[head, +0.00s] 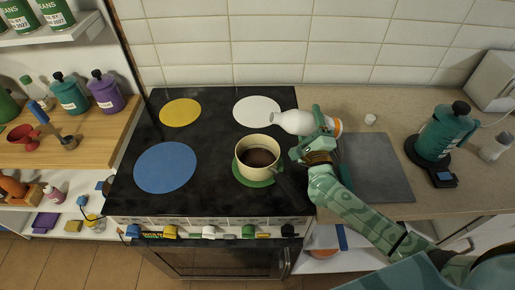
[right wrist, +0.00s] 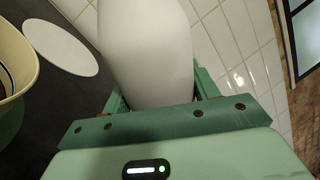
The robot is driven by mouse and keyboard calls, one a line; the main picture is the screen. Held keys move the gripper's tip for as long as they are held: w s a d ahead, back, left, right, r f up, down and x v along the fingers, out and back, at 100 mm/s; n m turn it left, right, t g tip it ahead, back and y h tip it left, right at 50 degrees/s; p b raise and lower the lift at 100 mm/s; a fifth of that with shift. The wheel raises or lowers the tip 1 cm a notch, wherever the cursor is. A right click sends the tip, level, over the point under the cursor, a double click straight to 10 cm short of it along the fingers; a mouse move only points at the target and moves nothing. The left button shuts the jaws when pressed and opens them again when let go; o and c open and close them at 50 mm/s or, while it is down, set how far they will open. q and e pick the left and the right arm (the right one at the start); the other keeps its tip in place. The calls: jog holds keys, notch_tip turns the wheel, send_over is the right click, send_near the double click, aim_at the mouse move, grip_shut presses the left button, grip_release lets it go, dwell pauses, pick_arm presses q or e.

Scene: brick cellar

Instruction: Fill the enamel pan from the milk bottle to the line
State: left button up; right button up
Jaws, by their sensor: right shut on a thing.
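The enamel pan (head: 243,161) is cream, with a dark handle toward the lower right, and sits on a green disc of the black cooktop. Its inside looks dark brown; I cannot tell the level. In the right wrist view the pan (right wrist: 22,62) shows at the left edge, with a thin dark line on its inner wall. My right gripper (head: 316,134) is shut on the white milk bottle (head: 292,122), right of and behind the pan. The bottle lies nearly level, mouth to the left, near the pan's far side. It fills the upper middle of the right wrist view (right wrist: 147,50). No milk stream shows. My left gripper is out of view.
White (head: 250,104), yellow (head: 180,112) and blue (head: 165,167) discs lie on the cooktop. A wooden shelf with bottles stands left.

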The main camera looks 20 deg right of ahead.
aim_at(308, 129)
jog(key=shift+d+f+n+b, duration=0.15)
jog(key=shift+f+n+b, duration=0.45)
jog(key=shift+f+b, duration=0.9)
jog(key=shift+a+r+n+y+p, duration=0.2)
jog(key=shift+r+n+p, duration=0.05)
jog(key=shift+r+p, duration=0.4)
jog(key=shift+a+r+n+y+p, duration=0.15)
jog(key=shift+r+n+y+p, duration=0.1)
jog(key=shift+r+p, duration=0.4)
jog(key=shift+w+a+r+n+y+p, duration=0.15)
jog(key=shift+r+n+p, duration=0.15)
jog(key=shift+r+p, duration=0.3)
jog(key=shift+s+a+r+n+y+p, duration=0.15)
jog(key=shift+r+n+p, duration=0.2)
jog(key=shift+p, duration=0.35)
jog(key=shift+w+f+n+b, duration=0.1)
jog(key=shift+f+n+b, duration=0.25)
jog(key=shift+f, duration=0.1)
